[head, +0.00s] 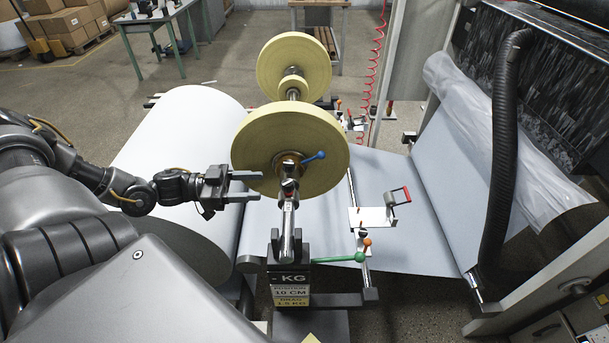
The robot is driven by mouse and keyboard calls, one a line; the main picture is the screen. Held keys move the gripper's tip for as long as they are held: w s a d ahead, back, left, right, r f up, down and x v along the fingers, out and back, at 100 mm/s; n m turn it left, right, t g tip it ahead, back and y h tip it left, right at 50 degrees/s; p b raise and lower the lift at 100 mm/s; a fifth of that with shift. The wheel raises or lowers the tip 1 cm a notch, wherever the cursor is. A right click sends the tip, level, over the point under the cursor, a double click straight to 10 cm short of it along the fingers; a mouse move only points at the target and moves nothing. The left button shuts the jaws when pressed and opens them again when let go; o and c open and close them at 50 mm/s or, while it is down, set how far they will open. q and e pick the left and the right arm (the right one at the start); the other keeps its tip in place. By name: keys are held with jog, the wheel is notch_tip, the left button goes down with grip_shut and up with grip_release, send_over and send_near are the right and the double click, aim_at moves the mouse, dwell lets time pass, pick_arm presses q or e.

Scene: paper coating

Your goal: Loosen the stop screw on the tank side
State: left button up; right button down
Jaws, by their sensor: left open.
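A blue-handled screw (314,158) sits at the hub of the near yellow disc (252,140), on its right side. I take it for a stop screw, but no label shows which side is the tank side. The disc is on a metal shaft (289,222). My left gripper (258,187) comes in from the left with its two fingers apart and nothing between them. Its fingertips are near the disc's lower left edge, left of the shaft and apart from the blue handle. Whether they touch the disc I cannot tell. My right gripper is not in view.
A second yellow disc (284,58) stands farther along the shaft. A large white roll (178,130) lies left, a pale sheet (400,182) right. A green-knobbed lever (340,258), a red-handled bracket (379,213) and a black weight block (288,272) are near the shaft's front end.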

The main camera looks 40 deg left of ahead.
aim_at(290, 182)
pick_arm(q)
jog(key=b+x, duration=0.1)
jog(key=x, duration=0.3)
jog(key=b+x, duration=0.1)
jog(key=x, duration=0.4)
jog(key=shift+w+d+r, duration=0.1)
jog(key=shift+d+r, duration=0.1)
jog(key=shift+d, duration=0.05)
jog(key=shift+w+d+f, duration=0.1)
jog(key=shift+w+d, duration=0.3)
jog(key=shift+d, duration=0.2)
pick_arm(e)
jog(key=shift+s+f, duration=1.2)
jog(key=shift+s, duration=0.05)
